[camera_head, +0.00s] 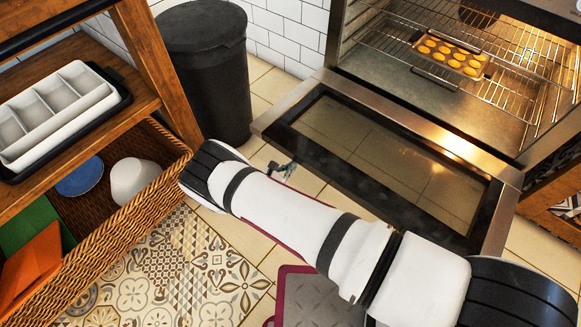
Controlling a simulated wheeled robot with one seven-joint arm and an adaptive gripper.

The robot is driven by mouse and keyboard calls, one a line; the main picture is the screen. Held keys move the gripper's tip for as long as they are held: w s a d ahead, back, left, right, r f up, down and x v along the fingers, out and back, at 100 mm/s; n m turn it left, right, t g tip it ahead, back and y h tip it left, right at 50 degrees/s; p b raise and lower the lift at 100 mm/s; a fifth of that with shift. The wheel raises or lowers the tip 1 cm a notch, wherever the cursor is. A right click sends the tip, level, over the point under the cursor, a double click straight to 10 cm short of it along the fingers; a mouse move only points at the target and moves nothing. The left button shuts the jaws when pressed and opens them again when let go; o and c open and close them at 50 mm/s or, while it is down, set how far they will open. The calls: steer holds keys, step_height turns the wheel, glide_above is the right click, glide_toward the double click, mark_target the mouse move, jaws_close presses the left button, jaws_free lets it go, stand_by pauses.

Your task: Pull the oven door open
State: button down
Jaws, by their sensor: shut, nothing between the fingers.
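The oven door (370,160) hangs open, folded down in front of the oven (405,90), with its dark glass panel and metal frame showing. The lit oven interior is exposed. My white arm crosses in front of the door's near side and hides part of it. My gripper (284,169) shows as a small dark shape just past the arm, near the left end of the door. It looks shut and empty, and mostly hidden by the arm. I cannot tell whether it touches the door.
A muffin tray (450,58) sits on the oven's wire rack (500,90). A black bin (205,70) stands by the tiled wall. At left, wooden shelving (150,60) holds a white divided tray (55,112) and a wicker basket (120,225) with bowls. Patterned floor shows below.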

steer(key=shift+r, duration=0.15)
steer(key=shift+g+y, duration=0.6)
steer(key=shift+g, duration=0.2)
step_height(320, 180, up, 8)
steer(key=p, duration=0.8)
steer(key=shift+w+d, duration=0.1)
steer(key=shift+w, duration=0.05)
steer(key=shift+f, duration=0.3)
steer(key=f+b, duration=0.3)
steer(key=shift+s+a+f+b, duration=0.2)
steer(key=shift+s+f+b, duration=0.1)
steer(key=shift+f+b, duration=0.1)
steer(key=p, duration=0.3)
glide_toward(293, 159)
steer(key=shift+p+v, duration=0.35)
steer(key=shift+v, duration=0.8)
